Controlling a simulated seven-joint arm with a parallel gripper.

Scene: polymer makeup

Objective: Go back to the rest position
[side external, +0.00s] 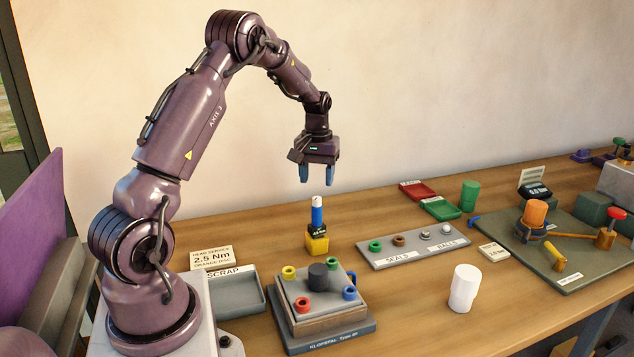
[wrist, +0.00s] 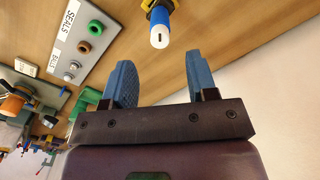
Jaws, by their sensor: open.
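My gripper (side external: 318,174) hangs above the wooden bench with its blue fingers apart and nothing between them. In the wrist view my gripper (wrist: 158,82) also shows open and empty. Below it in the side view, a blue tool with a white tip (side external: 317,212) stands upright in a yellow holder (side external: 318,244). The tool also shows in the wrist view (wrist: 161,25), beyond the fingers and clear of them.
A pump-like block (side external: 325,318) with coloured ports, a scrap tray (side external: 250,293), a seals and balls tray (side external: 415,258) and a white cup (side external: 464,288) stand around the bench (side external: 415,325). The wall is behind. The air around my gripper is free.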

